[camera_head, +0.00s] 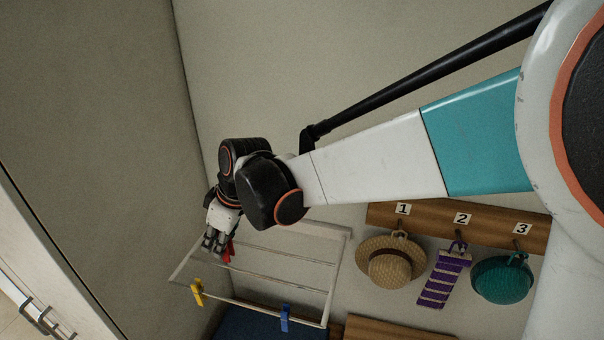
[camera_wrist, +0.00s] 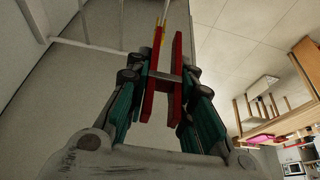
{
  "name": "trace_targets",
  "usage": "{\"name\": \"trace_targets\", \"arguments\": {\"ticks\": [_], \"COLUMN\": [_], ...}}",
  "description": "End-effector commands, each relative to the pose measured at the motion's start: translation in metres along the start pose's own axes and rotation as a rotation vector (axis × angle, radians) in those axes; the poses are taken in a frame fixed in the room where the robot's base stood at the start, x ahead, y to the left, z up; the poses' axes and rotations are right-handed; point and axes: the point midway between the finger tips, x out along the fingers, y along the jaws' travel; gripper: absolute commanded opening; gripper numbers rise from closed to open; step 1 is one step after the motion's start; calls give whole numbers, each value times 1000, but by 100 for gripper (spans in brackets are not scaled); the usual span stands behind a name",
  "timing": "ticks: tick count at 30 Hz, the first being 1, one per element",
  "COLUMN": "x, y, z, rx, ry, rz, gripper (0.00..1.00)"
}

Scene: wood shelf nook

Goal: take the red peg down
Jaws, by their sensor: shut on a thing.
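My gripper (camera_head: 214,244) points down over the left part of the white drying rack (camera_head: 254,306). It is shut on the red peg (camera_head: 228,253), which shows just beside the fingertips. In the wrist view the red peg (camera_wrist: 177,78) stands between the two teal-sided fingers of my gripper (camera_wrist: 163,77), its two red legs apart and joined by a crossbar. I cannot tell whether the red peg still touches a rail of the rack.
A yellow peg (camera_head: 197,292) and a blue peg (camera_head: 284,318) sit on the rack's front rail. To the right, a wooden hook board (camera_head: 383,212) holds a straw hat (camera_head: 390,262), a purple striped item (camera_head: 443,280) and a teal hat (camera_head: 502,282). A wall (camera_head: 95,120) stands close on the left.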

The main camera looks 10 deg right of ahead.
Motion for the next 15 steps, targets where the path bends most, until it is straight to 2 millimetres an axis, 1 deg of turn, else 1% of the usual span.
{"name": "trace_targets", "arguments": {"ticks": [1, 4, 15], "x": [-5, -8, -8], "y": [-3, -3, -5], "z": [-1, -2, -2], "rx": [-3, -3, -3], "ry": [0, 0, 0], "rz": [-1, -1, -1], "gripper": [13, 13, 13]}}
